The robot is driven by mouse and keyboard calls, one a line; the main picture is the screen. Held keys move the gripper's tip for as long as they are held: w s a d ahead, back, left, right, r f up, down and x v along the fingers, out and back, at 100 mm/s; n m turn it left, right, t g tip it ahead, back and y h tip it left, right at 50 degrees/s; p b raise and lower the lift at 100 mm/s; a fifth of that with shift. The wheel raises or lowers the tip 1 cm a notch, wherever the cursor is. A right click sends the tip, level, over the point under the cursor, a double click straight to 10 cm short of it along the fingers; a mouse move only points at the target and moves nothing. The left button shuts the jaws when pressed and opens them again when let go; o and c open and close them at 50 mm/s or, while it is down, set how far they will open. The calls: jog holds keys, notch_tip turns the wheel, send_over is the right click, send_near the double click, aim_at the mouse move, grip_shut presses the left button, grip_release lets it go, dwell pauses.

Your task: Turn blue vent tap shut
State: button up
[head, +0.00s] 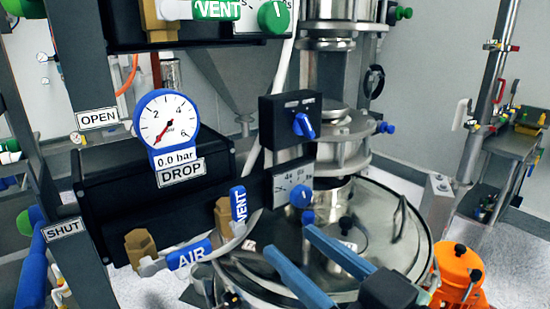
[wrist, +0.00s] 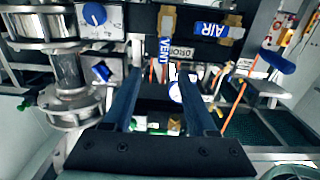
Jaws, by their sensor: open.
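The blue vent tap has a blue lever marked VENT (head: 238,204) on a brass body (head: 223,216), low on the black panel. The lever stands about upright in the head view. My gripper (head: 288,240) is open and empty, with its two long fingers to the right of the lever and apart from it in that view. In the wrist view the picture is turned over. There the VENT lever (wrist: 164,49) shows beyond and between the fingertips of my gripper (wrist: 161,73), with its brass body (wrist: 167,20) above it. I see no contact.
A blue AIR lever (head: 189,255) lies roughly level just left of the vent tap. A green VENT lever (head: 217,10) is at the top. A gauge (head: 166,124) reads 0.0 bar. Blue knobs (head: 303,124) sit on boxes above my fingers. A round steel lid (head: 375,245) lies behind them.

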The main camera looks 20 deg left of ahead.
aim_at(242, 204)
jog(key=p+x, duration=0.1)
jog(key=x, duration=0.3)
jog(key=p+x, duration=0.2)
jog(key=x, duration=0.1)
jog(key=p+x, duration=0.1)
jog(key=x, duration=0.3)
jog(key=shift+s+a+r, duration=0.15)
jog(key=shift+s+a, duration=0.05)
jog(key=shift+a, duration=0.35)
jog(key=shift+w+a+p, duration=0.4)
jog(key=shift+w+a, duration=0.1)
grip_shut()
